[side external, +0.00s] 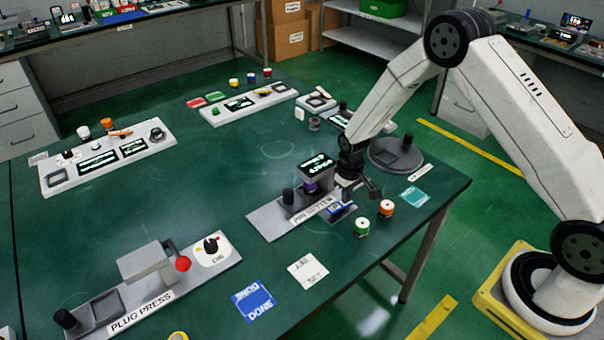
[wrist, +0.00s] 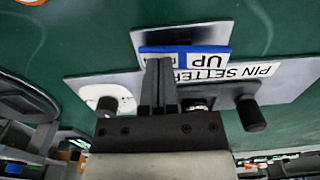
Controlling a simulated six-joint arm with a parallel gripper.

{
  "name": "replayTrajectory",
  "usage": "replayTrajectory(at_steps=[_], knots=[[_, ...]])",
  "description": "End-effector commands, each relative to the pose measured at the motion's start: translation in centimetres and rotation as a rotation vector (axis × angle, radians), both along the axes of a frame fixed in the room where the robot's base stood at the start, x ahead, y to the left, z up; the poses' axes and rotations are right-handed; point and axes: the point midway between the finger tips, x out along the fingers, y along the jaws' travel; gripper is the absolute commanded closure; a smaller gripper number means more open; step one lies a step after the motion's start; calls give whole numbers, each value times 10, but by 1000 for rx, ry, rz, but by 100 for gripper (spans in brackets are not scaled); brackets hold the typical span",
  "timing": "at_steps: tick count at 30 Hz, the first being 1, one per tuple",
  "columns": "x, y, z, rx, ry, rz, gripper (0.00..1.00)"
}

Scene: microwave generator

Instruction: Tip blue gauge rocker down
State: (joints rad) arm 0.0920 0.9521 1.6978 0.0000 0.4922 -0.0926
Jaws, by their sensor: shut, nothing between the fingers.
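The blue rocker (side external: 341,211) is on the right part of the grey pin setter plate (side external: 270,222). In the wrist view the blue rocker (wrist: 215,50) shows a white face marked "UP", with more lettering partly hidden by my fingers. My gripper (side external: 347,198) is over the right end of the plate, pointing down. In the wrist view my gripper (wrist: 160,62) is shut and empty, its fingertips overlapping the near edge of the rocker. I cannot tell whether they touch it. The rocker's exact tilt is unclear.
A raised box with a lit display (side external: 317,164) stands behind the rocker, close to my gripper. A black knob (side external: 288,196) is on the plate's left side. Green (side external: 362,227) and orange-topped (side external: 386,208) spools stand right of the plate. The table's middle is clear.

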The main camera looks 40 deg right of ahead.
Motion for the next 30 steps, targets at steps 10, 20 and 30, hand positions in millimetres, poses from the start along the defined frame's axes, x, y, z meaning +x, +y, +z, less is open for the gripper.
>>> replayTrajectory(at_steps=[10,20,30], knots=[[0,0,16,0,0,0,100],[1,0,35,0,-2,0,100],[0,0,54,0,0,0,100]])
